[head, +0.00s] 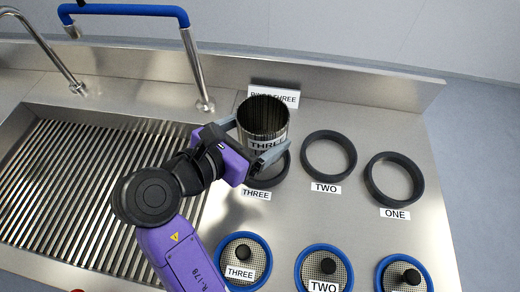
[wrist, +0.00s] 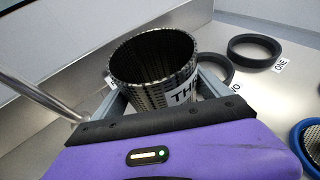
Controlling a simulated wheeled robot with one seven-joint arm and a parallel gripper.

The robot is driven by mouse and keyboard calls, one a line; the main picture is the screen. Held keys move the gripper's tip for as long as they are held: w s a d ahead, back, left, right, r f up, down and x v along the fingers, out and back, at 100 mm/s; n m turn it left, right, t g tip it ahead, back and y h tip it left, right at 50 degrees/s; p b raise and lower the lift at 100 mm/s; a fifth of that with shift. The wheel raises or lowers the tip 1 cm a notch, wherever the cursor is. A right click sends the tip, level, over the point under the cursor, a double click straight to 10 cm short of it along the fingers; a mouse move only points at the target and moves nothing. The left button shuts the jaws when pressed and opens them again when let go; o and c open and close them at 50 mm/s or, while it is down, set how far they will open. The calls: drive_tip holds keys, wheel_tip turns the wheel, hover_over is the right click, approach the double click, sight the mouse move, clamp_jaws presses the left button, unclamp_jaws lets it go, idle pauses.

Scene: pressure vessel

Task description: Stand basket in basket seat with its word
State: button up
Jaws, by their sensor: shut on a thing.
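The basket (head: 262,122) is a round, open-topped metal mesh cylinder with a white label reading THREE. It stands upright between the fingers of my gripper (head: 264,136), which is shut on it. The basket also shows in the wrist view (wrist: 150,82), its label partly hidden. The black ring seat labelled THREE (head: 272,178) shows just below the basket in the head view, partly hidden by the basket and gripper. I cannot tell the gap between them. Ring seats TWO (head: 329,133) and ONE (head: 421,180) are empty, to the right.
A sign ending in THREE (head: 286,97) stands behind the basket. Blue-rimmed mesh lids with black knobs lie in front, labelled THREE (head: 262,252) and TWO (head: 344,264), with another (head: 388,276) at right.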

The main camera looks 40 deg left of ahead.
wheel_tip(320, 180, down, 7)
drive_tip(key=shift+r, duration=0.1)
idle(0.4)
drive_tip(key=o, duration=1.8)
drive_tip(key=shift+c, duration=0.2)
drive_tip(key=shift+s, duration=0.15)
drive_tip(key=v, duration=1.1)
drive_tip(key=shift+s+r, duration=0.15)
drive_tip(key=shift+s, duration=0.2)
drive_tip(key=shift+s, duration=0.1)
